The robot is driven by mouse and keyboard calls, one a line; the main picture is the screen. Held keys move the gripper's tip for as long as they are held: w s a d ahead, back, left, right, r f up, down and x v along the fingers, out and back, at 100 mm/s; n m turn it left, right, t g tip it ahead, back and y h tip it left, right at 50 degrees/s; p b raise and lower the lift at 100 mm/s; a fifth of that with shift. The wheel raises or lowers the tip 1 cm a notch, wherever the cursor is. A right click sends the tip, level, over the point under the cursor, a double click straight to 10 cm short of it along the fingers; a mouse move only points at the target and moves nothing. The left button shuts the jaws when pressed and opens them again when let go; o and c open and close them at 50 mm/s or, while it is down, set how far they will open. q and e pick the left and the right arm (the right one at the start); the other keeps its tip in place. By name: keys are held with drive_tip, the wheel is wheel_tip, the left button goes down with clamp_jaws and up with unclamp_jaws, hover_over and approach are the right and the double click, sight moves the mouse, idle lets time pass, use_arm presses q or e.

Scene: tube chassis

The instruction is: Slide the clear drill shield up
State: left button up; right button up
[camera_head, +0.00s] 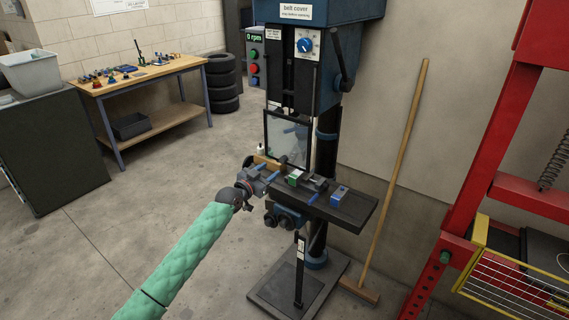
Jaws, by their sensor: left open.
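The clear drill shield (289,136) is a see-through panel in a dark frame. It hangs at the front of the blue drill press (346,40), below the drill head and just above the work table (348,209). My left gripper (268,170) reaches in from the lower left on a green-sleeved arm. It is open, with its fingers near the lower edge of the shield and the left end of the table. I cannot tell whether a finger touches the shield. My right gripper is not in view.
A blue block (340,194) and a green-and-white block (295,177) sit on the drill table. A broom (396,180) leans on the wall to the right. A red frame (480,150) stands far right. A workbench (150,73) and stacked tyres (222,82) are behind left.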

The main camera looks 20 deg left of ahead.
sight(281, 161)
use_arm(q)
drive_tip(key=p+x, duration=0.2)
drive_tip(key=x, duration=0.4)
drive_tip(key=shift+w+r+p, duration=0.1)
drive_tip(key=shift+r+p, duration=0.05)
drive_tip(key=shift+p, duration=0.15)
drive_tip(key=shift+x, duration=0.85)
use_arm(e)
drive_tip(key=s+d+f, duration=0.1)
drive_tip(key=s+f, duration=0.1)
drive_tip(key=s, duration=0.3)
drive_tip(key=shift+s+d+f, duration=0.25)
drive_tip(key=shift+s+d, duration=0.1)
use_arm(q)
drive_tip(key=shift+d, duration=0.1)
clamp_jaws()
